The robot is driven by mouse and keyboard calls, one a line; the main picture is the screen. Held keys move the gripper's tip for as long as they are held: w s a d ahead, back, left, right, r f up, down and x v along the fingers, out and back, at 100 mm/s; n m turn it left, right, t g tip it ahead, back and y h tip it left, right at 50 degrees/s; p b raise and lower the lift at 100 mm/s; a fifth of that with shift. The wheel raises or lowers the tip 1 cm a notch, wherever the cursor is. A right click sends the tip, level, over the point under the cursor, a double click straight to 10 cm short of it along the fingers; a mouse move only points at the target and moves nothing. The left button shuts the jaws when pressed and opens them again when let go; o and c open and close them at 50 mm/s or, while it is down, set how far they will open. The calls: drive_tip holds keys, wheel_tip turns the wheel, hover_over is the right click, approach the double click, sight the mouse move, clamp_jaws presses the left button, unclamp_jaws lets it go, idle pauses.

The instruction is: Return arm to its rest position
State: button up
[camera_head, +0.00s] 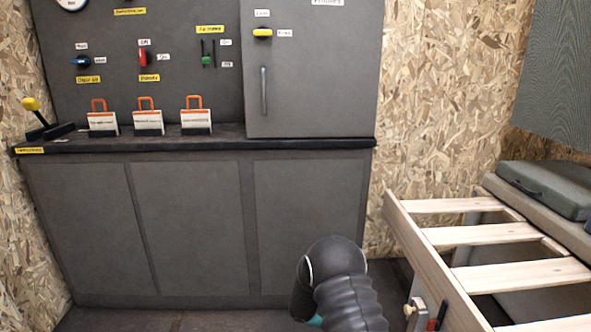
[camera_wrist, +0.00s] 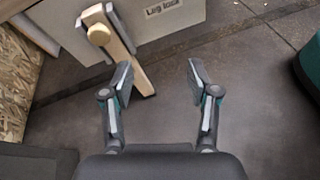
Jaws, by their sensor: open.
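My gripper (camera_wrist: 158,78) shows in the wrist view with its two fingers spread wide, open and empty, above the dark floor. Near its left finger is a wooden leg (camera_wrist: 118,50) with a round pale knob (camera_wrist: 99,34). I cannot tell whether the finger touches the leg. In the head view, my arm (camera_head: 340,285) shows as a dark ribbed part at the bottom centre. The gripper itself is hidden in the head view.
A slatted wooden frame (camera_head: 480,237) stands at the right, close to my arm. A grey cabinet (camera_head: 198,226) with a dark worktop (camera_head: 270,144) fills the back; a black lever with a yellow knob (camera_head: 31,104) is at its left.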

drive_tip(key=s+a+r+m+t+y+p, duration=0.2)
drive_tip(key=s+r+m+y, duration=0.2)
drive_tip(key=s+r, duration=0.6)
drive_tip(key=s+a+r+m+t+y+p, duration=0.2)
drive_tip(key=s+r+m+y, duration=0.3)
drive_tip(key=s+r, duration=0.5)
drive_tip(key=s+a+r+m+t+y+p, duration=0.2)
drive_tip(key=s+r, duration=0.8)
drive_tip(key=r, duration=0.9)
drive_tip(key=a+m+t+y, duration=0.1)
drive_tip(key=m+y, duration=0.1)
drive_tip(key=y, duration=0.1)
drive_tip(key=shift+s+a+m+t+p, duration=0.2)
drive_tip(key=shift+a+m+t+p, duration=0.1)
drive_tip(key=shift+a+m+p, duration=0.1)
drive_tip(key=shift+d, duration=0.1)
